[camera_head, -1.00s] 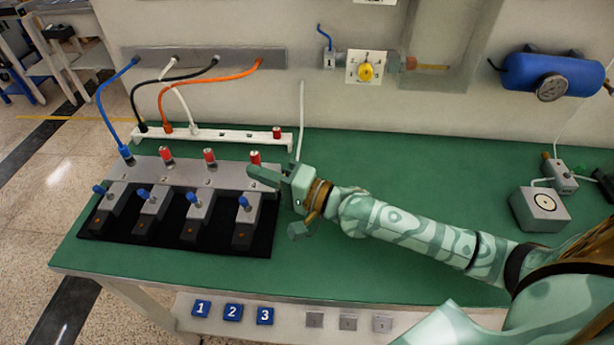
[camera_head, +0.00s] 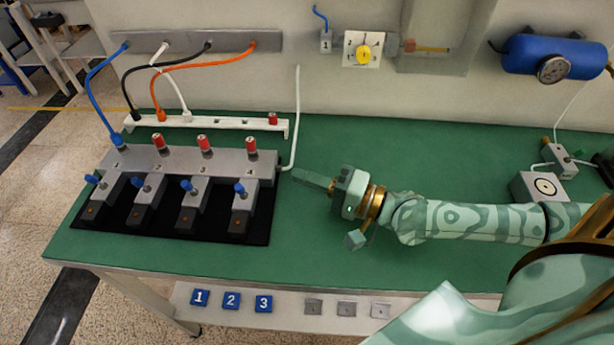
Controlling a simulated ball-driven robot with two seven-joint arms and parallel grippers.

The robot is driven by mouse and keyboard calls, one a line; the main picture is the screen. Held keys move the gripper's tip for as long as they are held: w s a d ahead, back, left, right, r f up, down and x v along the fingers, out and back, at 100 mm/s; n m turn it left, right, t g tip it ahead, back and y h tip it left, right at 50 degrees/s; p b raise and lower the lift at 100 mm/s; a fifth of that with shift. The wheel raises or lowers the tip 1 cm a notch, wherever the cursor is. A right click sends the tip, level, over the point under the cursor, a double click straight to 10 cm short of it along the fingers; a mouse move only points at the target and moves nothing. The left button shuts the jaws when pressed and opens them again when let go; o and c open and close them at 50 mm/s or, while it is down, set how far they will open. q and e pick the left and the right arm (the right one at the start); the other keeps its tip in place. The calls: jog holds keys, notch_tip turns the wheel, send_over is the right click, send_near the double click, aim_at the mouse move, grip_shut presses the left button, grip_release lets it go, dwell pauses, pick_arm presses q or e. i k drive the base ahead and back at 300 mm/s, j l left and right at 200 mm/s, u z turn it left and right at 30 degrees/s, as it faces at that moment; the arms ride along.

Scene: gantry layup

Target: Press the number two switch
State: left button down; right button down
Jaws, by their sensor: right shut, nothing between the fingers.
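A blue tile marked 2 (camera_head: 231,300) sits on the front panel under the table edge, between tiles marked 1 (camera_head: 199,297) and 3 (camera_head: 264,303). On the table, a grey bank (camera_head: 185,165) carries several blue-tipped levers; the second from the left (camera_head: 138,183) leans like the others. I cannot tell from the picture which of these is the number two switch. My right gripper (camera_head: 312,179) is shut and empty. It points left above the green table, right of the bank and apart from it. My left gripper is out of view.
A white strip (camera_head: 205,125) with cables stands behind the bank. A yellow dial (camera_head: 363,55) and a blue tank (camera_head: 555,52) are on the back wall. A grey box (camera_head: 537,187) sits at right. The green tabletop (camera_head: 300,245) is clear around my right gripper.

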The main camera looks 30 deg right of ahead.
aim_at(138, 183)
jog(key=k, duration=1)
